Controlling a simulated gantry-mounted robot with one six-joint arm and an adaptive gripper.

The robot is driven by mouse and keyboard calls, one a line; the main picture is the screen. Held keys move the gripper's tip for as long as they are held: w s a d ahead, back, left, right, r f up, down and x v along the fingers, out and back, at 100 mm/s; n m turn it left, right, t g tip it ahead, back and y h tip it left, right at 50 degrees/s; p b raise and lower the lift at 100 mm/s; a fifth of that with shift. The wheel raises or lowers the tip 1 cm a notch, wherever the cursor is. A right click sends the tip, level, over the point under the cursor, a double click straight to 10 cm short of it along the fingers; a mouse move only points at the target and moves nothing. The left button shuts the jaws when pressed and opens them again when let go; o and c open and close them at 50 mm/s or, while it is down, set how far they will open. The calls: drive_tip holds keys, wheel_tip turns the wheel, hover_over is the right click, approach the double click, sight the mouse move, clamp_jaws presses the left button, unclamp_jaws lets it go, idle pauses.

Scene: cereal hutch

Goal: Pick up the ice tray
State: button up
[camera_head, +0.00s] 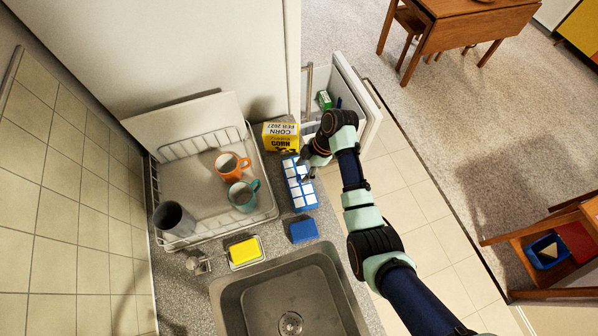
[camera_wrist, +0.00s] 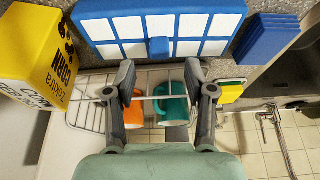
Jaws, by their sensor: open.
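The ice tray (camera_head: 300,187) is blue with white cells and lies on the grey counter between the dish rack and the counter's right edge. In the wrist view the ice tray (camera_wrist: 190,25) spans the top of the picture, with a blue tab at the middle of its near edge. My gripper (camera_wrist: 158,80) is open and empty, its two fingers spread to either side of that tab in the picture. In the head view my gripper (camera_head: 306,172) is over the tray's right side and hides part of it. I cannot tell if it touches.
A yellow corn box (camera_head: 281,137) stands just behind the tray. A blue block (camera_head: 303,230) is in front of it. The wire dish rack (camera_head: 209,238) holds orange (camera_head: 228,164) and teal mugs (camera_head: 243,195). The sink (camera_head: 228,300) and a yellow sponge (camera_head: 243,250) are nearer.

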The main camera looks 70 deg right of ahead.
sight(299, 177)
drive_tip(key=x, duration=0.4)
clamp_jaws()
drive_tip(key=shift+d, duration=0.1)
